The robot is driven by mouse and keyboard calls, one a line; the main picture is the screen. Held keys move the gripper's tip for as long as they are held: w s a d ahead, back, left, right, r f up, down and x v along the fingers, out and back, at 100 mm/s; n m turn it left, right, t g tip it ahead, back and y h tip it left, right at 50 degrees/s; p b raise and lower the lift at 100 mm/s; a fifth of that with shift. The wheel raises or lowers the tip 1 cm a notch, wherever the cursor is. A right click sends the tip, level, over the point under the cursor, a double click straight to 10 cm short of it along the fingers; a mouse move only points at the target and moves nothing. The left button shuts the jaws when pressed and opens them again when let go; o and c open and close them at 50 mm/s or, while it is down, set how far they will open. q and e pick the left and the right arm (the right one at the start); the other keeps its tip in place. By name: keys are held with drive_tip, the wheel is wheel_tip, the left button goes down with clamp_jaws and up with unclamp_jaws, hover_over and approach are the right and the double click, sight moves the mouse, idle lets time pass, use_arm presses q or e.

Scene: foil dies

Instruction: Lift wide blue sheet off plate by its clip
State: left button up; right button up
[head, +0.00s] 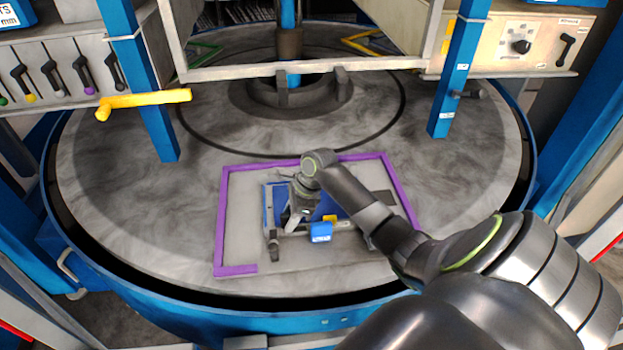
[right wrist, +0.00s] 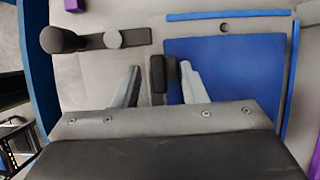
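The wide blue sheet (right wrist: 235,80) lies flat on the pale plate (head: 240,200). In the head view my right arm and gripper partly cover the blue sheet (head: 328,208). My right gripper (head: 295,222) reaches down over it. In the right wrist view a dark upright clip (right wrist: 158,76) stands at the sheet's left edge, between the two fingers of my right gripper (right wrist: 160,72). The fingers are apart, with a visible gap on the left of the clip. The clip is nearer the right finger; I cannot tell whether they touch. My left gripper is not in view.
A purple frame (head: 222,222) borders the plate on the round grey turntable (head: 120,190). A dark knob (head: 273,246) and a blue block (head: 320,232) are at the plate's front. Blue posts (head: 145,95) and a yellow handle (head: 145,100) stand behind.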

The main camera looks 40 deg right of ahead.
clamp_jaws()
idle(0.4)
